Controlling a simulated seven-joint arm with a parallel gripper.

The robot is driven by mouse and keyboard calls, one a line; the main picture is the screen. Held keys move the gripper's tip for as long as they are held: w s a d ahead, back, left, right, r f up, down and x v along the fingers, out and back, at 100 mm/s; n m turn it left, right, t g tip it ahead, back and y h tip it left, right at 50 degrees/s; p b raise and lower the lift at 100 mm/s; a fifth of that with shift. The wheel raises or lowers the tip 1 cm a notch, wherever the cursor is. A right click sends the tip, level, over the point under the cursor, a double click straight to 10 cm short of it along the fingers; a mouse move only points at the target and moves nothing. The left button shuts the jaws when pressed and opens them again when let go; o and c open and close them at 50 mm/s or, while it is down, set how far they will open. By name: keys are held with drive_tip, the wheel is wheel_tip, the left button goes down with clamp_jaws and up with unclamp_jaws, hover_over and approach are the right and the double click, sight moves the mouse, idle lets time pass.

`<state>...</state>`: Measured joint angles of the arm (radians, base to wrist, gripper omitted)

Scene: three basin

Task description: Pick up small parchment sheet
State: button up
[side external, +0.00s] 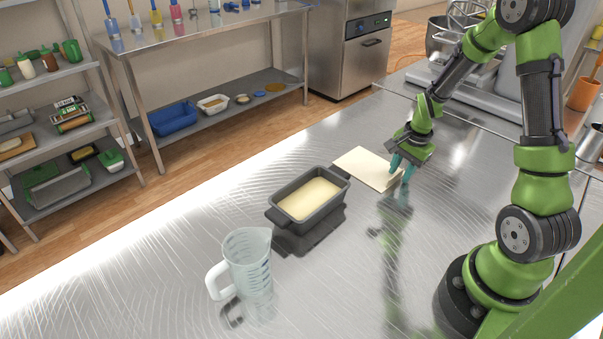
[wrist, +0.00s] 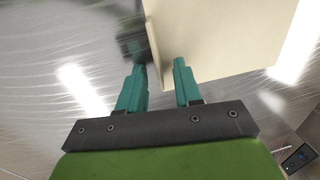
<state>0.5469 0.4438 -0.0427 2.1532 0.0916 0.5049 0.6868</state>
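The small parchment sheet (side external: 366,168) is a flat cream rectangle on the steel table, right of the dark loaf pan. In the wrist view the sheet (wrist: 225,35) fills the top middle. My gripper (side external: 402,168) is at the sheet's right edge, low over the table. Its two teal fingers (wrist: 158,78) are apart, with a corner or edge of the sheet close to the gap between them. I cannot tell whether the fingers touch the sheet.
A dark loaf pan (side external: 281,212) with pale contents stands left of the sheet, close to it. A clear measuring jug (side external: 247,262) stands nearer the front. A large mixer (side external: 488,85) stands at the back right. The table between jug and arm is clear.

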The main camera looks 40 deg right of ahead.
clamp_jaws()
drive_tip(key=shift+r, duration=0.1)
